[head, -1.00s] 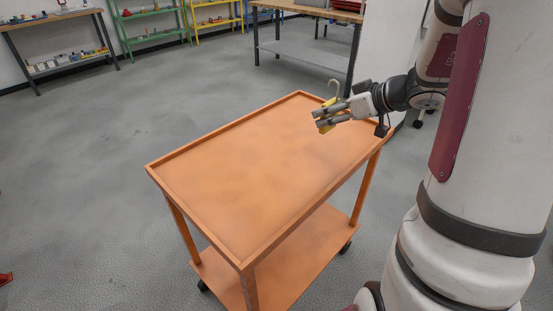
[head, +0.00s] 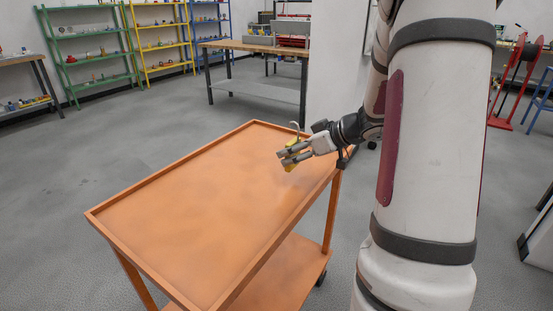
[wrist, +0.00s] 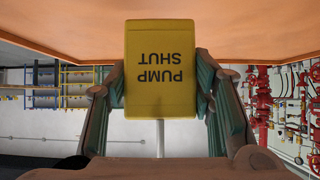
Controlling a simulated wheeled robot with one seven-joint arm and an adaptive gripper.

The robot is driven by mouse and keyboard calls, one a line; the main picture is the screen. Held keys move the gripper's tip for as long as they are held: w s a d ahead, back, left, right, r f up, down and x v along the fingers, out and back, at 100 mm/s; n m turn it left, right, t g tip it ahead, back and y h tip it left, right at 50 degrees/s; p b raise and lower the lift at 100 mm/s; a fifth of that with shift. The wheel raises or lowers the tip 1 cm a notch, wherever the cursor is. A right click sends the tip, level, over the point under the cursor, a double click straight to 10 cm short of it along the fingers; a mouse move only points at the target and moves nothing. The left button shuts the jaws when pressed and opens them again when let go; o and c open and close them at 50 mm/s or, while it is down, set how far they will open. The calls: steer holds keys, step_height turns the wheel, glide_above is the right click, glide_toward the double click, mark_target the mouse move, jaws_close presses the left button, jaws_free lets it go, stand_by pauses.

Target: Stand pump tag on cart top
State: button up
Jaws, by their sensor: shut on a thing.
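The pump tag (wrist: 160,95) is yellow with dark lettering "PUMP SHUT", which reads upside down in the wrist view. In the head view the tag (head: 291,166) shows as a small yellow piece with a pale hook curving up above it. My gripper (head: 286,155) is shut on the tag, one finger on each side of it in the wrist view. The cart top (head: 190,200) is an orange tray with a low raised rim. My gripper holds the tag over its far right part. I cannot tell whether the tag touches the surface.
The cart top is bare. A lower orange shelf (head: 275,275) lies beneath it. A wooden workbench (head: 255,47) stands behind, with green shelves (head: 92,50) and yellow shelves (head: 163,40) to its left. Grey floor is clear left of the cart.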

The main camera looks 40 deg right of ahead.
steer(key=w, duration=0.3)
steer(key=w+a, duration=0.1)
steer(key=shift+w+a+f, duration=0.1)
steer(key=shift+w+f, duration=0.15)
steer(key=shift+w, duration=0.05)
steer(key=shift+w+a+f, duration=0.1)
steer(key=shift+w+f, duration=0.05)
steer(key=shift+f, duration=0.75)
steer(key=shift+w+f, duration=0.15)
steer(key=shift+f, duration=0.7)
steer(key=shift+f+b, duration=0.2)
steer(key=shift+b, duration=0.15)
steer(key=o, duration=1.1)
steer(key=shift+o, duration=0.2)
steer(key=shift+r, duration=0.2)
